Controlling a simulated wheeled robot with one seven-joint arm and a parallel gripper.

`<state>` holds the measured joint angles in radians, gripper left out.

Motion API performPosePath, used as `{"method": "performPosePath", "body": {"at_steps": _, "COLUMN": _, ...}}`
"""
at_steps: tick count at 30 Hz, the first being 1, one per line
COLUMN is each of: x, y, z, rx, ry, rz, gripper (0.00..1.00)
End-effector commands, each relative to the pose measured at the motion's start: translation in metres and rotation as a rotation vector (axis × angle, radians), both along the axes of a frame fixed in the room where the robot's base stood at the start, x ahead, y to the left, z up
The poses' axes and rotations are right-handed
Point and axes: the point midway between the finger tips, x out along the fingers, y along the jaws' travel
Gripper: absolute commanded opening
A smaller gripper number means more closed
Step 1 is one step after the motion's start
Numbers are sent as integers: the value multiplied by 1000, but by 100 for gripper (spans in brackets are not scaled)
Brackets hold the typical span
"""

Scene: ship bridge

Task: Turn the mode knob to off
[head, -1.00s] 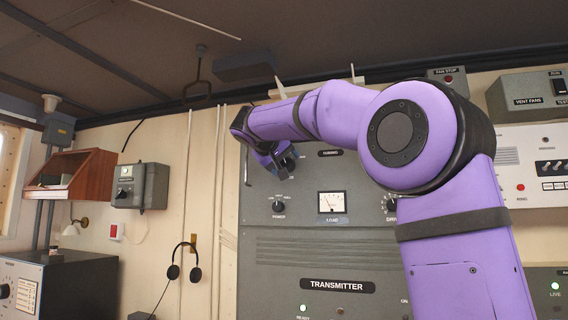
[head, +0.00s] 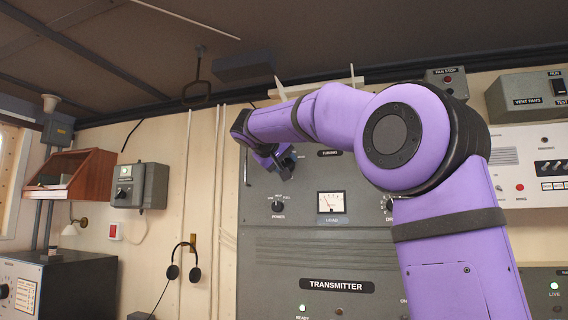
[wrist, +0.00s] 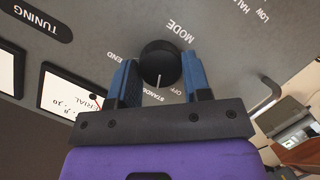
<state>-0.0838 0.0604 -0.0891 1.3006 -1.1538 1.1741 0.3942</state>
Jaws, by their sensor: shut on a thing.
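The mode knob (wrist: 159,60) is a round black knob with a pale pointer line, on a grey panel in the wrist view. My gripper (wrist: 158,76) is shut on it, with one blue finger on each side. The pointer line points down in that view, near the STANDBY (wrist: 150,96) and OFF (wrist: 178,91) labels; I cannot tell exactly which it meets. In the head view my gripper (head: 286,165) is at the upper part of the transmitter panel (head: 262,225), and the knob is hidden there.
The power knob (head: 278,206) and load meter (head: 331,202) are below my gripper. In the wrist view, a tuning label (wrist: 36,20) and a meter (wrist: 70,94) are at left, and a panel handle (wrist: 268,94) is at right. A headset (head: 184,262) hangs left of the panel.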

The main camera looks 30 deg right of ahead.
Motion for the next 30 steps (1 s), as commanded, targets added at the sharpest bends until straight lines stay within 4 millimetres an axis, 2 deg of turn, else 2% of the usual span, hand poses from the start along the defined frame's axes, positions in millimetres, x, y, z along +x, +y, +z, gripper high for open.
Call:
{"method": "performPosePath", "body": {"at_steps": 18, "x": 2, "y": 2, "z": -3, "rx": -277, "ry": 359, "rz": 2, "gripper": 21}}
{"method": "performPosePath", "body": {"at_steps": 30, "x": 3, "y": 2, "z": -4, "rx": -387, "ry": 501, "rz": 1, "gripper": 21}}
